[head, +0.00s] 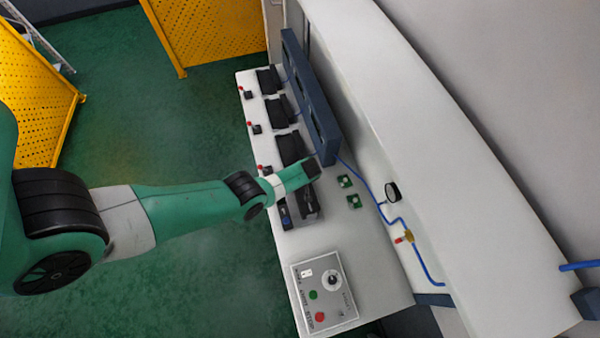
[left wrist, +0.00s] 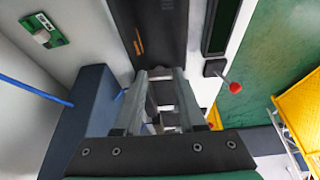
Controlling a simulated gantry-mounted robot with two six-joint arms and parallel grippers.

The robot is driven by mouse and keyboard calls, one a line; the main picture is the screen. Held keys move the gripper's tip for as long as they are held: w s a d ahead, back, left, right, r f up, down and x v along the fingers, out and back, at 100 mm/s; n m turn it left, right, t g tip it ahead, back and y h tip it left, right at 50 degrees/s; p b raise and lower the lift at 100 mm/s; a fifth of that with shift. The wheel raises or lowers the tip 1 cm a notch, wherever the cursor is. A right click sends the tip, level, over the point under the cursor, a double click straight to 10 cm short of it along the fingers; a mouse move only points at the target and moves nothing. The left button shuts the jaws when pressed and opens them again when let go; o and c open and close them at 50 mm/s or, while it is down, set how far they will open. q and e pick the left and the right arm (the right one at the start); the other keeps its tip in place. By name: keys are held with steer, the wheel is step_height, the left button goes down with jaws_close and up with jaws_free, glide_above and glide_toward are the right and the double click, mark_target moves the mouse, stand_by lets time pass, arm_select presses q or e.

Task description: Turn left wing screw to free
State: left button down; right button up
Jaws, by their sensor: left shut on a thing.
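My left gripper (head: 312,169) reaches over the white bench to the row of black positioner units. In the left wrist view its two grey fingers (left wrist: 160,74) are closed in on a small grey piece (left wrist: 161,92), apparently the left wing screw. The fingers cover most of it, so its turn angle cannot be read. A dark positioner unit (left wrist: 160,30) lies just beyond the fingertips. In the head view the wing screw is hidden by the gripper, and another black unit (head: 309,203) sits just below it. My right gripper is not in view.
Several black units, one here (head: 279,111), line the white bench (head: 330,240) beside a blue-grey rail (head: 312,100). Red-knobbed levers (head: 256,128) stand along the left edge. Green boards (head: 345,181), blue tubing and a gauge (head: 393,192) lie right; a control panel (head: 324,291) is at the front.

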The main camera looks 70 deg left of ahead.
arm_select(q)
steer(key=shift+n, duration=0.3)
steer(key=shift+c, duration=2.4)
jaws_free()
